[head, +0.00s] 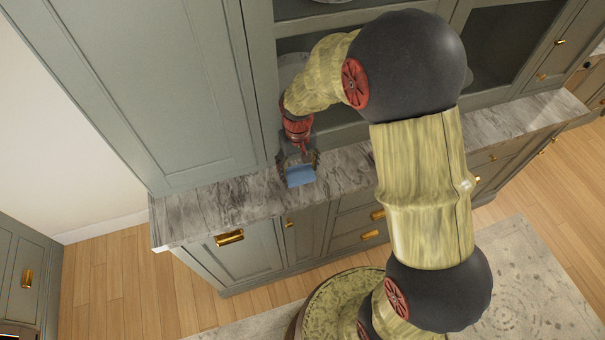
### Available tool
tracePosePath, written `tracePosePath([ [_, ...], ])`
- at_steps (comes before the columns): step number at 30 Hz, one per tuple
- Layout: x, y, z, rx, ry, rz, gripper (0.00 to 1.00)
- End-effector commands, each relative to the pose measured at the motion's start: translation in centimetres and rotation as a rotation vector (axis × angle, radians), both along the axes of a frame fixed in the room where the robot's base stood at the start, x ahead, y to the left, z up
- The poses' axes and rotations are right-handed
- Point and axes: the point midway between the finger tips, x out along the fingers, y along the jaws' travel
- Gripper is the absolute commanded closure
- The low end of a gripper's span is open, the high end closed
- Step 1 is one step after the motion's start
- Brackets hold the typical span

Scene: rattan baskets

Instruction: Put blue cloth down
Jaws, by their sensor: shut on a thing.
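The blue cloth (301,176) is a small light-blue piece at the tip of my gripper (298,162), over the grey marble counter (215,207). My gripper points down and is shut on the cloth. The fingers are small and dark in this view. The cloth is close to the counter top near its front edge. I cannot tell whether it touches the counter.
A tall grey-green cabinet (150,85) stands left of the gripper. An open-looking shelf section lies behind it, partly hidden by my arm. Drawers with brass handles (230,238) sit below the counter. The counter's left part is bare.

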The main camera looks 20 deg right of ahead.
Motion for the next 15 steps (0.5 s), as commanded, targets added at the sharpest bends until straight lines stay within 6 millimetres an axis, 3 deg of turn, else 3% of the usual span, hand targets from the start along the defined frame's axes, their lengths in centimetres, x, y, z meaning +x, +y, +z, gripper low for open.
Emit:
tracePosePath([
  [3,0.7,-0.9,-1.4,0.000,0.001,-0.001,0.53],
  [11,1.5,-1.7,-2.7,0.000,0.000,-0.001,0.53],
  [15,1.5,-1.9,-4.8,0.000,0.002,0.000,0.53],
])
